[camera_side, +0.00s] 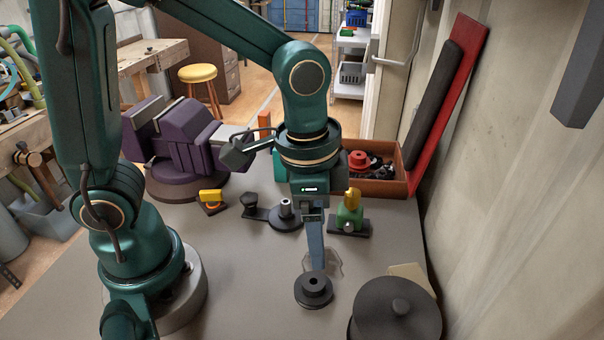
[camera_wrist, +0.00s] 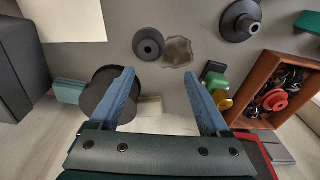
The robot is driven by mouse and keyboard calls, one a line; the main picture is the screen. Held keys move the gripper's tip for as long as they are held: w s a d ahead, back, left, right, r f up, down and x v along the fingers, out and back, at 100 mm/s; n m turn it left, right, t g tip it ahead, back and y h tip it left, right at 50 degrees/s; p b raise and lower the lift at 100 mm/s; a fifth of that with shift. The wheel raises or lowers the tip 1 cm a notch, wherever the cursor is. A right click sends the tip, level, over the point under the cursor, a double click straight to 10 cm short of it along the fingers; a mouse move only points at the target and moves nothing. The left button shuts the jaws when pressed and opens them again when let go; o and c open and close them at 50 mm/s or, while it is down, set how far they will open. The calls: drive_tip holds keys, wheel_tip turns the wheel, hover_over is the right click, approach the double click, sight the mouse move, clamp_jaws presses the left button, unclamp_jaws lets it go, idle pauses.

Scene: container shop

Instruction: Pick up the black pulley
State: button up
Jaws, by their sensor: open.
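The black pulley (camera_side: 313,291) lies flat on the grey table in front of my gripper in the side view. It has a wide round flange and a raised hub with a hole. In the wrist view the pulley (camera_wrist: 148,44) sits beyond the fingertips, slightly left of centre. My gripper (camera_side: 316,262) points down with blue fingers, its tips appearing just behind and above the pulley. In the wrist view my gripper (camera_wrist: 160,73) has its fingers spread wide, with nothing between them. The pulley is not between the fingers.
A large black lidded round object (camera_side: 394,312) stands close on the pulley's right. Behind are a green-and-yellow piece (camera_side: 349,213), a black disc with a stem (camera_side: 286,217), a wooden box of parts (camera_side: 388,188) and a purple vise (camera_side: 185,150).

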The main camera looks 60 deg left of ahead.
sight(314, 275)
drive_tip(key=f, duration=0.1)
drive_tip(key=s+d+f+g, duration=0.1)
drive_tip(key=f, duration=0.1)
drive_tip(key=shift+s+d+m, duration=0.1)
drive_tip(key=shift+m, duration=0.3)
drive_tip(key=shift+f, duration=2.4)
clamp_jaws()
